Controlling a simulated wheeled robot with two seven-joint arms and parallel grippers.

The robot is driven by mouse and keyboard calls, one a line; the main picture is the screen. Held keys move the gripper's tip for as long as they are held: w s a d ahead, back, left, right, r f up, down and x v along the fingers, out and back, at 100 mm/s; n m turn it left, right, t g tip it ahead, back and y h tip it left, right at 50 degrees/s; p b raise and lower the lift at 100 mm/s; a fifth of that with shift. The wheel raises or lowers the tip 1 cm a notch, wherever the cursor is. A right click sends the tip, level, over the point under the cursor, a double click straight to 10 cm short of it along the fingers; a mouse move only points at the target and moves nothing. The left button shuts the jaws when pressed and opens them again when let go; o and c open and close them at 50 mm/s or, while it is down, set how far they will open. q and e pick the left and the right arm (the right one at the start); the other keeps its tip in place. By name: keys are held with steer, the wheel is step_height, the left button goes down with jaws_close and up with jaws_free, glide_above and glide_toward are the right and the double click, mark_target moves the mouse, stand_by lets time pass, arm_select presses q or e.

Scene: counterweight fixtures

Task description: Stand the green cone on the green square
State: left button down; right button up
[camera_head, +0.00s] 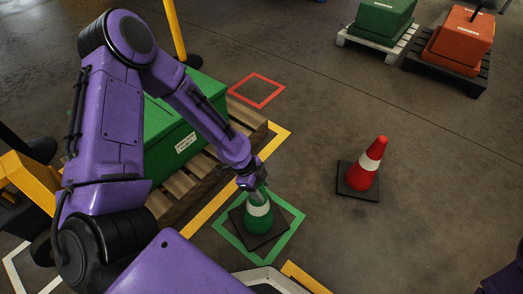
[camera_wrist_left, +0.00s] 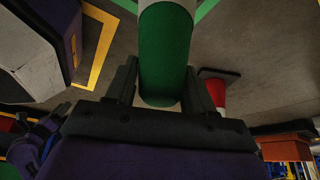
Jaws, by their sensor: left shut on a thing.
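The green cone (camera_head: 259,219) has a white band and a dark square base. In the head view it is upright within the green square (camera_head: 225,238) outlined on the floor. Whether its base touches the floor I cannot tell. My left gripper (camera_head: 253,187) is shut on the cone's top. In the left wrist view the green cone (camera_wrist_left: 165,55) lies between the two fingers of my left gripper (camera_wrist_left: 160,88). Part of the green square's outline (camera_wrist_left: 205,8) shows at the top there. My right gripper is not in view.
A red cone (camera_head: 367,170) on a dark base stands to the right, with a red square outline (camera_head: 257,91) farther back. A green box (camera_head: 165,135) sits on a wooden pallet (camera_head: 250,117) beside my left arm. Green (camera_head: 383,18) and orange (camera_head: 463,38) weights stand on pallets at the back right.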

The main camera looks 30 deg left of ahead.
arm_select(q)
steer(key=shift+c, duration=1.9)
jaws_free()
steer(key=p+v, duration=0.7)
steer(key=v, duration=0.4)
steer(key=s+a+f+n+t+y, duration=0.1)
steer(key=s+f+n+y, duration=0.2)
steer(key=s+f+n, duration=0.2)
steer(key=s+a+f+n+y, duration=0.1)
steer(key=s+f+n+y, duration=0.3)
steer(key=s+n, duration=0.8)
step_height(320, 180, down, 2)
steer(key=n, duration=0.4)
steer(key=shift+s+t+y, duration=0.2)
steer(key=shift+t+y, duration=0.1)
steer(key=shift+t, duration=0.1)
